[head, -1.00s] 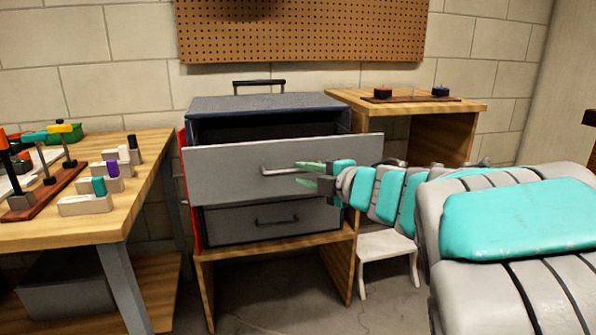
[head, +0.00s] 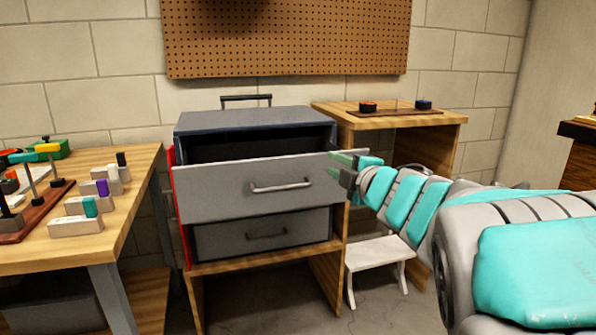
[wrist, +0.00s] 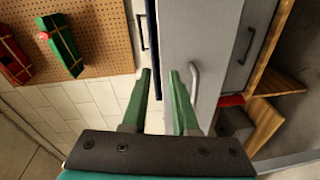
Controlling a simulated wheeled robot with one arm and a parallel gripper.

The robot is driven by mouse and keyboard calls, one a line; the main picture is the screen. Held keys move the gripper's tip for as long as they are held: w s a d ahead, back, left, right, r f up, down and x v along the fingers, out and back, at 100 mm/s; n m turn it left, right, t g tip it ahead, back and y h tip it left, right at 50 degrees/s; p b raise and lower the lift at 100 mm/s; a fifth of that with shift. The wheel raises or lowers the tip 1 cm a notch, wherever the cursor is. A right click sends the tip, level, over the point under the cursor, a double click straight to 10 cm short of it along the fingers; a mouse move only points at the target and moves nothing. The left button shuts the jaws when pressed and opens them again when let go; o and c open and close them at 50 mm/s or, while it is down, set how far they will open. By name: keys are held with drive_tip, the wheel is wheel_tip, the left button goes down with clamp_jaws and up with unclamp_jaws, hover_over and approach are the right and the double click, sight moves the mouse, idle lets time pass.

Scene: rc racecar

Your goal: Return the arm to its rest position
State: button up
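My arm reaches in from the right in the head view, with my gripper (head: 342,165) at the right end of the grey cabinet's upper drawer front (head: 225,190). The drawer handle (head: 281,186) is clear of the fingers in the head view; in the wrist view the handle (wrist: 194,80) shows beside the right finger. The upper drawer stands pulled out. The lower drawer (head: 262,234) looks shut.
A wooden workbench (head: 128,215) with several small blocks and posts stands at left. A wooden side table (head: 395,118) stands behind my arm, and a white stool (head: 378,252) is below it. A pegboard (head: 285,40) hangs on the wall. Open floor shows at the bottom middle.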

drive_tip(key=s+d+f+m+h+p, duration=0.1)
drive_tip(key=s+d+f+m+h, duration=0.1)
drive_tip(key=d+m+h, duration=0.65)
drive_tip(key=s+d+f+m+g+h, duration=0.1)
drive_tip(key=s+d+f+m+g, duration=0.55)
drive_tip(key=s+f, duration=0.35)
drive_tip(key=s+a+f+m+g+y, duration=0.1)
drive_tip(key=s+a+f+g, duration=0.1)
drive_tip(key=s, duration=0.7)
drive_tip(key=s+a+f+m+g+y, duration=0.1)
drive_tip(key=s+a+f+m+g, duration=0.1)
drive_tip(key=s+f+g, duration=0.3)
drive_tip(key=s+a+f+m+g+y, duration=0.1)
drive_tip(key=s+a+f+g, duration=0.3)
drive_tip(key=s, duration=0.9)
wheel_tip(320, 180, down, 3)
drive_tip(key=shift+s+r+m+p, duration=0.1)
drive_tip(key=shift+s+m+p, duration=0.25)
drive_tip(key=shift+m, duration=0.35)
